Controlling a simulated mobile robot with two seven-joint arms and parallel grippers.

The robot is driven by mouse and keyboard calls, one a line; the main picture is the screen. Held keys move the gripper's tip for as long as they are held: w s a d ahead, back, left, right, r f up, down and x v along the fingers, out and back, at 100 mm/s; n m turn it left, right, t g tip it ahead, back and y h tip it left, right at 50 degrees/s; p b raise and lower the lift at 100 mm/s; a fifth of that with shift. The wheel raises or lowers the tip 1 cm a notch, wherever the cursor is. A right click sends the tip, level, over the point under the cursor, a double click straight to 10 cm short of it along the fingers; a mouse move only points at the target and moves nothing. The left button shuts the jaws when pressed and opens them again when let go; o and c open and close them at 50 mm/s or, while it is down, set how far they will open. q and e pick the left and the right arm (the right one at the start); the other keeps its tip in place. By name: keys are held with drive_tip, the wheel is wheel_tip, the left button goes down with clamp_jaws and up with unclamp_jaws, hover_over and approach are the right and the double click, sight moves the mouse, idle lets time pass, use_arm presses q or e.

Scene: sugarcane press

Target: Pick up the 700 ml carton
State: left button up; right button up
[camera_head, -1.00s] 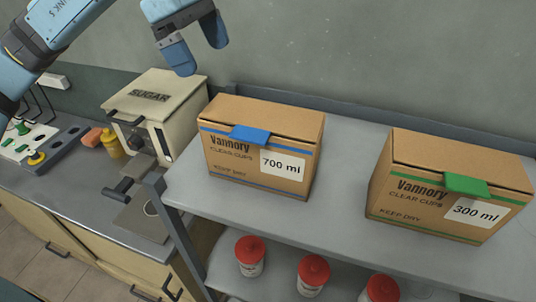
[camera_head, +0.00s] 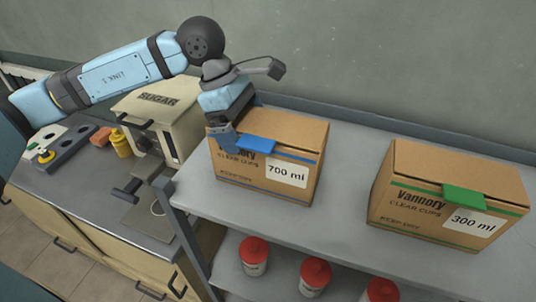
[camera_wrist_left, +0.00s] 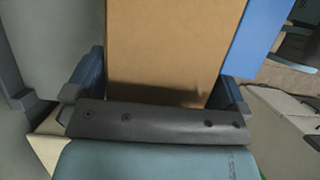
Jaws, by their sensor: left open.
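The 700 ml carton (camera_head: 300,140) is a brown box with a blue tab (camera_head: 256,145) and a white label. It stands upright on the grey shelf (camera_head: 345,170). My left gripper (camera_head: 232,125) is at the left end of the carton's top, pointing down, with one finger in front of the carton's face. In the left wrist view the carton (camera_wrist_left: 175,45) lies between the two open fingers, with the blue tab at right. Whether the fingers touch it I cannot tell. The far finger is hidden in the head view. My right gripper is not in view.
A 300 ml carton (camera_head: 420,175) with a green tab stands to the right on the same shelf. Red-lidded jars (camera_head: 254,257) stand on the lower shelf. The wall is behind.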

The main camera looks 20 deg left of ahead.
use_arm(q)
drive_tip(key=c, duration=0.6)
